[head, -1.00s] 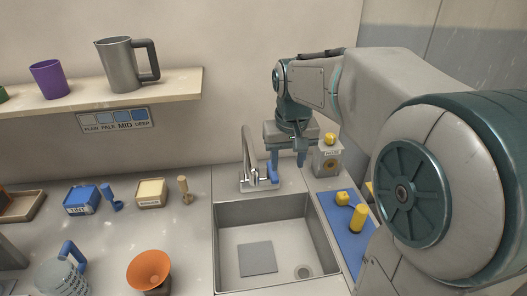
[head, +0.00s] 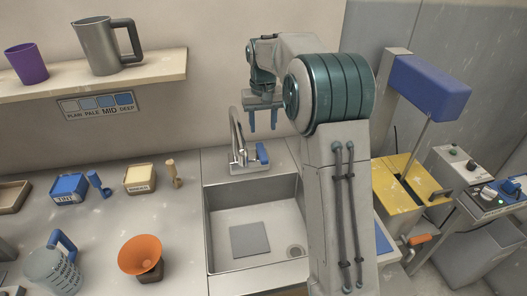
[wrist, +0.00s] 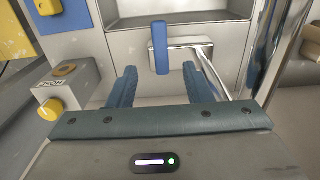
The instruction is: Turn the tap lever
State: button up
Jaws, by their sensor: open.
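The tap (head: 238,140) is a metal spout behind the sink, with a blue lever (head: 262,153) at its right side. In the wrist view the blue lever (wrist: 160,48) stands upright in the picture, beyond and between my fingertips. The chrome tap body (wrist: 190,43) is to its right. My gripper (head: 263,128) is open and empty, above the lever in the head view, with its fingers pointing down. It also shows in the wrist view (wrist: 163,78), where I see no contact with the lever.
The sink (head: 212,225) lies in front of the tap. A box with a yellow knob (wrist: 60,98) stands left of my gripper in the wrist view. A grey jug (head: 103,48) is on the shelf above. A blue tub (head: 69,188) is on the counter.

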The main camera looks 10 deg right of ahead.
aim_at(263, 155)
notch_tip(263, 155, down, 11)
dwell(0.3)
grip_shut()
